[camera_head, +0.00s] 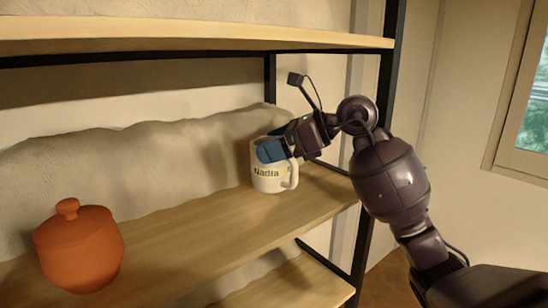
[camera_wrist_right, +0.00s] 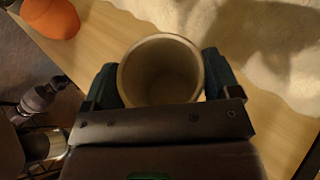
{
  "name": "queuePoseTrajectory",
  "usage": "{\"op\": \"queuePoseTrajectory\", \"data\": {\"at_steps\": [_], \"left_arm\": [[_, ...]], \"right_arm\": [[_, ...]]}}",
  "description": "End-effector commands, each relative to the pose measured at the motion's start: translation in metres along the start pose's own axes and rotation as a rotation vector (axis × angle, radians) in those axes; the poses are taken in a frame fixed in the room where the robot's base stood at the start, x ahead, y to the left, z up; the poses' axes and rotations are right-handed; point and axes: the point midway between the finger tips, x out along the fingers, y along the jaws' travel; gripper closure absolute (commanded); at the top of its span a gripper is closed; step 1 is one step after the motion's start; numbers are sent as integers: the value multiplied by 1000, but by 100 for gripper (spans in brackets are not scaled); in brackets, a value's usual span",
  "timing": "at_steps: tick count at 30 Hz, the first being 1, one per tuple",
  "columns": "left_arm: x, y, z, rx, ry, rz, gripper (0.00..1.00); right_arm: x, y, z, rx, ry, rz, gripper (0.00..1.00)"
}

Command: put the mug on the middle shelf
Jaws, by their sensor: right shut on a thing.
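The white mug (camera_head: 268,183) with the dark lettering "Nadia" is upright at the right part of the middle shelf (camera_head: 185,240), its handle to the right. My right gripper (camera_head: 271,150) is shut on the mug's upper part, with its blue fingers on the mug. The mug's base is at the shelf's surface; I cannot tell whether it bears fully on it. In the right wrist view the open mug (camera_wrist_right: 160,72) is seen from above, empty, between the two fingers.
An orange lidded jar (camera_head: 80,250) stands at the left of the middle shelf, well apart from the mug. The upper shelf (camera_head: 200,35) runs above, a lower shelf (camera_head: 290,285) below. A black frame post (camera_head: 388,90) stands at the right. The shelf between jar and mug is clear.

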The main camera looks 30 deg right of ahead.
Motion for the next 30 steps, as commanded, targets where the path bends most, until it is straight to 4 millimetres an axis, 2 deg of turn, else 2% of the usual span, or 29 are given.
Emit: {"op": "queuePoseTrajectory", "data": {"at_steps": [8, 20, 21, 24, 30], "left_arm": [[-7, -1, 0, -2, -13, -2, 57], [-4, -1, 5, -2, -13, -2, 57], [-4, -1, 4, -1, -12, -2, 57], [-4, -1, 2, -1, -11, -1, 57], [-4, -1, 1, -1, -10, -1, 57]], "right_arm": [[12, 0, -28, 3, -1, 1, 49], [14, -1, -34, -1, 0, 0, 49], [14, -1, -33, 0, 1, 0, 13], [14, -1, -33, 0, 1, 0, 0], [13, -1, -32, 0, 0, 0, 0]]}}
